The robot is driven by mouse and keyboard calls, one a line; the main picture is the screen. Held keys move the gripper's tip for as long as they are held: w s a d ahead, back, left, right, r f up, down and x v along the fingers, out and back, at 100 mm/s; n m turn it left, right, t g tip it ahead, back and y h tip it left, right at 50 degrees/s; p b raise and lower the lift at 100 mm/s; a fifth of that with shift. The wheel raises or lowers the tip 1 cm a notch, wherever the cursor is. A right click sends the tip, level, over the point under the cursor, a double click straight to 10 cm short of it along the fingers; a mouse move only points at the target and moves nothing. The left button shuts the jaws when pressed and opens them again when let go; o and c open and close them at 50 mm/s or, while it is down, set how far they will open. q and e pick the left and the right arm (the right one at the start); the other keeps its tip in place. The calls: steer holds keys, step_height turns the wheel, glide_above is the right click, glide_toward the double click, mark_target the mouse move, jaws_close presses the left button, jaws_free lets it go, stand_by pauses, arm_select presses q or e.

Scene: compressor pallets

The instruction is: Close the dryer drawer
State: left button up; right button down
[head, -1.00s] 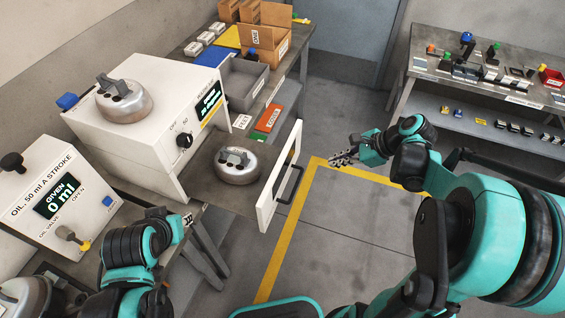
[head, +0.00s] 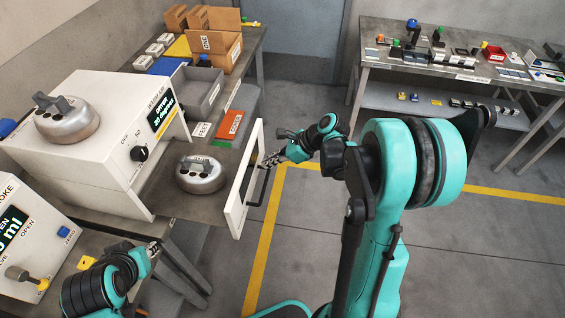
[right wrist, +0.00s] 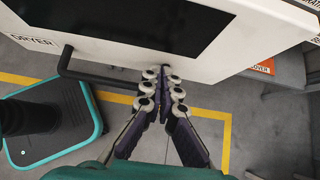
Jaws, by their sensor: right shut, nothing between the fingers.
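The dryer (head: 100,150) is a white box with a green display and a dark knob. Its drawer (head: 165,190) is pulled out to the right, with a silver compressor (head: 201,174) standing in it. The white drawer front (head: 238,208) carries a dark bar handle (head: 264,188). My right gripper (head: 264,163) is shut and empty, its tips at the drawer front by the handle. In the right wrist view the closed fingers (right wrist: 165,75) point at the front, next to the handle (right wrist: 90,78); contact is unclear. My left gripper (head: 155,247) is below the drawer; its jaws are too small to judge.
Another silver compressor (head: 67,120) stands on top of the dryer. The oil unit (head: 30,235) is at the lower left. The floor to the right is clear.

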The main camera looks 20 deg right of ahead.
steer(key=shift+w+a, duration=0.4)
steer(key=shift+a, duration=0.15)
steer(key=shift+w+a, duration=0.25)
steer(key=shift+a, duration=0.25)
steer(key=w+a, duration=0.4)
steer(key=a, duration=0.3)
steer(key=w+a, duration=0.5)
steer(key=a, duration=0.1)
steer(key=w+a, duration=0.5)
steer(key=a, duration=0.2)
steer(key=shift+a, duration=0.3)
steer(key=shift+w+a, duration=0.15)
steer(key=shift+a, duration=0.05)
steer(key=shift+w+a+r, duration=0.1)
